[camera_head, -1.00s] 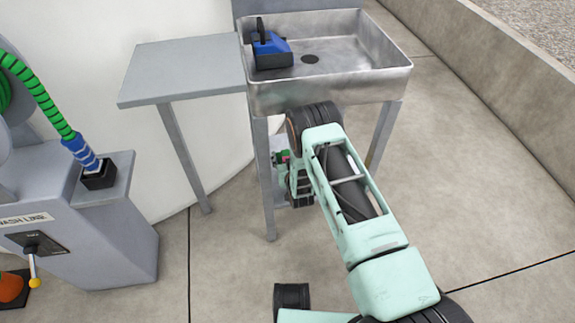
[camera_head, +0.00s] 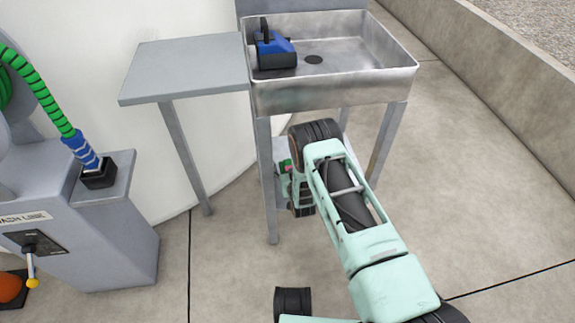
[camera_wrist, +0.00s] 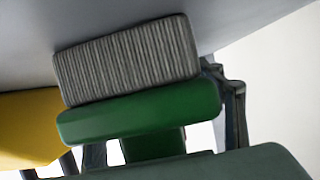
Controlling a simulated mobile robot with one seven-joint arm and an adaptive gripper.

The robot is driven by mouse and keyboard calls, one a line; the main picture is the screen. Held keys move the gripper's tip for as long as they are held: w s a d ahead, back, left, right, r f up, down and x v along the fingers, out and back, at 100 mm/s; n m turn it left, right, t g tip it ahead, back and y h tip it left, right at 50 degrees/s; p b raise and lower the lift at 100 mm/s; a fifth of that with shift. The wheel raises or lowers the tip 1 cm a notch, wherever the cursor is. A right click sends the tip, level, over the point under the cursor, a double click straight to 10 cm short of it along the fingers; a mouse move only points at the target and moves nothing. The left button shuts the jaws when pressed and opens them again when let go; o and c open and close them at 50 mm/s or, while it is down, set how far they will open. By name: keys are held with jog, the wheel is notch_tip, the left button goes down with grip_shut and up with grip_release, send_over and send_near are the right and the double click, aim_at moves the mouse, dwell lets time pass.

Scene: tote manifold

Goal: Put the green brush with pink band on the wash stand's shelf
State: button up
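The green brush (camera_wrist: 140,110) with a ribbed grey bristle block fills the middle of the wrist view. Its handle runs down toward my gripper, whose dark fingers show partly behind it; it appears gripped. In the head view, a small green and pink bit of the brush (camera_head: 285,164) shows beside my gripper (camera_head: 291,178), which is mostly hidden by my arm. The wash stand (camera_head: 335,92) has a metal basin on legs. Its low grey shelf (camera_head: 281,192) is partly visible behind the front leg. Contact between brush and shelf cannot be told.
A blue and black object (camera_head: 275,52) sits in the basin. A grey side table (camera_head: 185,68) adjoins the stand's left. A grey wash-line unit (camera_head: 95,235) stands left. A yellow object (camera_wrist: 30,125) shows at left in the wrist view. The floor at right is clear.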

jog(key=shift+r, duration=0.25)
jog(key=p+v, duration=0.4)
jog(key=v, duration=0.8)
jog(key=shift+f, duration=0.15)
